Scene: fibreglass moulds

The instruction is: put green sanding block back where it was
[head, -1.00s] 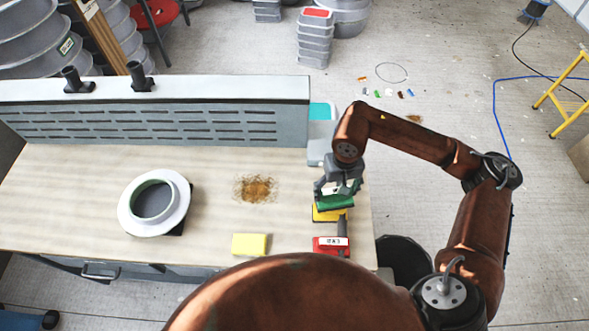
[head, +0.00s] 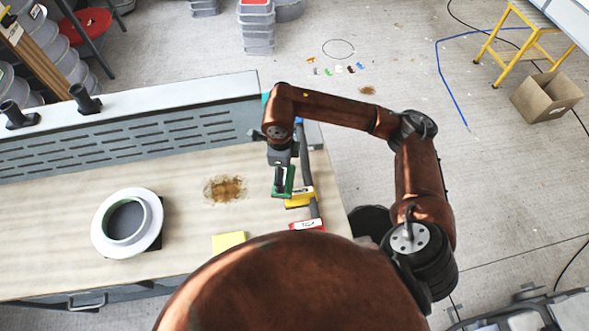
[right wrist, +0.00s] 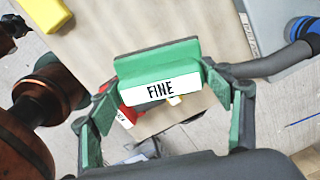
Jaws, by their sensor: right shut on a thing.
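The green sanding block, with a white FINE label (right wrist: 160,88), is held between the fingers of my right gripper (head: 284,180). In the head view it is above the bench top, just left of the yellow sanding block (head: 300,198); the exact height is hard to tell. The red sanding block (head: 308,225) lies nearer to me, by the bench's right end. In the right wrist view, part of the red block (right wrist: 127,116) shows behind the green one. My left gripper is not in view.
A grey hose (head: 303,150) runs along the bench's right end beside the blocks. A yellow pad (head: 228,240), a brown stain (head: 225,189) and a white ring-shaped mould (head: 127,223) are to the left. A slotted grey panel (head: 180,130) stands at the back of the bench (head: 60,215).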

